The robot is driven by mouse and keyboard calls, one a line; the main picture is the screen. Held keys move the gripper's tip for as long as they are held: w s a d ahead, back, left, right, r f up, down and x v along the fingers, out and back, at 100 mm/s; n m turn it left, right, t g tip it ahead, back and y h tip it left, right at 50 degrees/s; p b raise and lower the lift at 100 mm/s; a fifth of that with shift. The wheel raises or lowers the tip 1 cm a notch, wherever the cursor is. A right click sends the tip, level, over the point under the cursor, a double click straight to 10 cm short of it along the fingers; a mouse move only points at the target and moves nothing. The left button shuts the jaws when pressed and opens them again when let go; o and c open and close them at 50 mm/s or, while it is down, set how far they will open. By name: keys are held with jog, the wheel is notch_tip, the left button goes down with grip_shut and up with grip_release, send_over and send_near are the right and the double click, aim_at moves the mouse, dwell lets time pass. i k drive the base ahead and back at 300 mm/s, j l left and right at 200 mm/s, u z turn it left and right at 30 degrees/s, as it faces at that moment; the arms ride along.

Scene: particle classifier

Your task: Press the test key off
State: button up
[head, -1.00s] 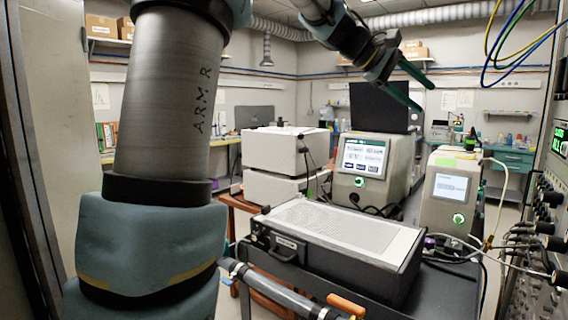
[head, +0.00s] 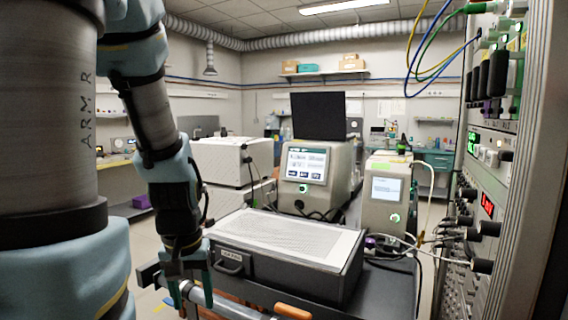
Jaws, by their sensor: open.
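I cannot make out which control is the test key. A grey instrument with a lit screen (head: 306,163) and a round green-lit button (head: 303,188) stands behind the case. A smaller instrument (head: 382,212) to its right also has a screen and a green-lit button (head: 395,218). A rack panel (head: 512,168) on the right carries a green display, a red display (head: 487,206) and several knobs.
The black case (head: 305,276) with a pale perforated top lies on the dark cart. A white box unit (head: 225,158) stands behind it at the left. A rail with an orange grip (head: 292,311) runs along the front. Cables hang between cart and rack.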

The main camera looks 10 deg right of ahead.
aim_at(492, 161)
jog(key=z, duration=1.5)
